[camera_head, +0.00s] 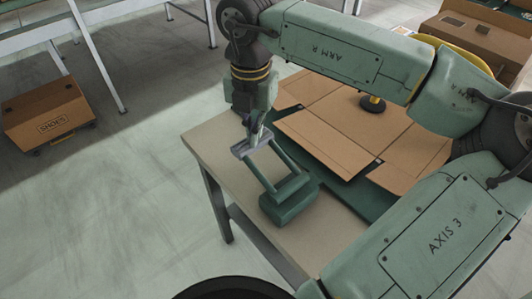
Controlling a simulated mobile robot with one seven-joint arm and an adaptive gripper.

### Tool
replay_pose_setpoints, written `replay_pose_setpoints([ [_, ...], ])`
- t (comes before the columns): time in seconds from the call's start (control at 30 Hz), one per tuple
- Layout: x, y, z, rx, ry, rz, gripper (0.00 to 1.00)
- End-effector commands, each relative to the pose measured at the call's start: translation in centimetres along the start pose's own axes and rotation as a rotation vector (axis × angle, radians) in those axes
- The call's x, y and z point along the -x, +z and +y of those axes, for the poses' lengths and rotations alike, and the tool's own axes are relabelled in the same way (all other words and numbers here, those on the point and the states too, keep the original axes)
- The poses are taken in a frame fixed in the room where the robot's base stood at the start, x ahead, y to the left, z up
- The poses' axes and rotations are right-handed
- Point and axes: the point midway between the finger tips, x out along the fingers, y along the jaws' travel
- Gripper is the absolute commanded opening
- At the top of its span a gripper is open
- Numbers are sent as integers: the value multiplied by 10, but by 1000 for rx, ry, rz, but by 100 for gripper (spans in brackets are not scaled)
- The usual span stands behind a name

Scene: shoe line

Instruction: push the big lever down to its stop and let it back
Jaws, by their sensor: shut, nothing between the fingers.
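The big lever is a green frame of two parallel arms (265,172) rising from a green base block (289,202) on the table. A grey crossbar (243,150) joins the arms at their upper left end. The lever stands tilted, its bar above the table top. My gripper (254,141) points down with its fingers closed and empty. Its fingertips are at the grey bar and overlap it in the picture; I cannot tell whether they touch it.
The beige table (215,146) carries a green mat (340,196) with flat brown cardboard (330,140) right of the lever. A yellow and black knob (372,103) stands behind. A SHOES box (50,112) is on the floor at left. The table's left corner is bare.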

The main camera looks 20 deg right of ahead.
Motion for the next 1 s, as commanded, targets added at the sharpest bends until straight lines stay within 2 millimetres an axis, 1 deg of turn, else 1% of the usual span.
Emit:
replay_pose_setpoints([
  [0.03, -7, -1, -1, 1, -5, 4, 0],
  [0.8, -46, -2, -2, 1, -7, 7, 0],
  [0.87, -43, -2, -2, 1, -7, 6, 0],
  [1.0, -43, -2, -2, 1, -6, 5, 0],
])
